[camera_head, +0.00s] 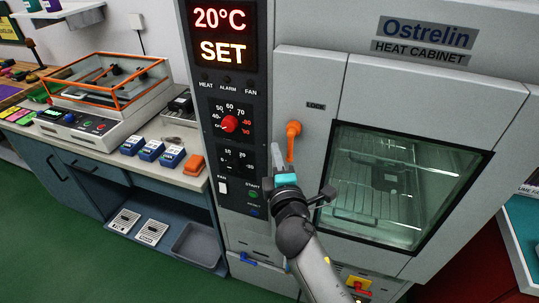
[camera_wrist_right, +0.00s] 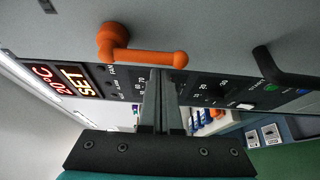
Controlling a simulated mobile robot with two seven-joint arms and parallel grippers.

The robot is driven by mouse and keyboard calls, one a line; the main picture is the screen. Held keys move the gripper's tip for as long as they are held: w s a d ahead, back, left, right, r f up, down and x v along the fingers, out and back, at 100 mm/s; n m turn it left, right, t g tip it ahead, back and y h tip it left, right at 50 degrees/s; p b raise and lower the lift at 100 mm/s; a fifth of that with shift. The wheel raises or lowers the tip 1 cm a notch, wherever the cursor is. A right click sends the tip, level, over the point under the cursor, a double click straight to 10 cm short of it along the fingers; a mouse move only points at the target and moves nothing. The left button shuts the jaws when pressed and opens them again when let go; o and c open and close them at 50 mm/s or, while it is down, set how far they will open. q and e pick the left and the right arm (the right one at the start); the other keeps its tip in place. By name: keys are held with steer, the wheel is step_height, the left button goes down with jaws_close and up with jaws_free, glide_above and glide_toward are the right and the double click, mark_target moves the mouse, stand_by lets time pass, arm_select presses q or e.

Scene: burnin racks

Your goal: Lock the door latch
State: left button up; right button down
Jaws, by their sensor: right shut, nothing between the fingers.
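The orange door latch (camera_head: 292,142) is on the white strip of the heat cabinet's front, below the LOCK label. Its arm hangs almost straight down from its pivot. In the right wrist view the orange latch (camera_wrist_right: 150,57) lies just beyond the fingertips. My right gripper (camera_head: 276,148) is shut and empty, with its fingers just left of the latch in the head view. In the wrist view the shut fingers (camera_wrist_right: 161,74) appear close to the latch arm; I cannot tell whether they touch it. My left gripper is not in view.
The cabinet door has a dark-framed window (camera_head: 400,185) and a dark handle (camera_head: 327,195). The control panel (camera_head: 229,100) with a red dial stands left of the latch. A bench with equipment (camera_head: 100,100) is further left. Green floor (camera_head: 80,245) is clear at lower left.

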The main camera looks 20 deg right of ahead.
steer(key=shift+s+d+r, duration=0.1)
steer(key=shift+s+d, duration=0.55)
steer(key=shift+s, duration=0.1)
